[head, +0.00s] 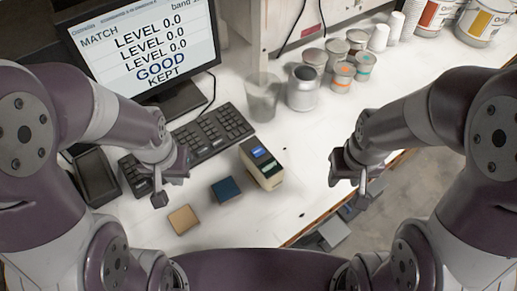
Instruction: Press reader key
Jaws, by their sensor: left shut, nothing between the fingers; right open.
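The reader (261,164) is a small cream and black box with a lit blue screen, standing on the white bench right of centre. Its key is too small to tell apart. My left gripper (159,197) is shut and empty, above the bench to the left of the reader, near the tan square. My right gripper (362,190) is open and empty, to the right of the reader near the bench's front edge. Neither gripper touches the reader. The monitor (141,47) at the back left reads MATCH, LEVEL 0.0 on three lines, GOOD and KEPT.
A tan square (184,219) and a dark blue square (228,189) lie left of the reader. A keyboard (212,133) lies behind, partly hidden by my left arm. A clear beaker (263,98), a metal can (302,90) and several small tins stand behind the reader. Bench right of the reader is clear.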

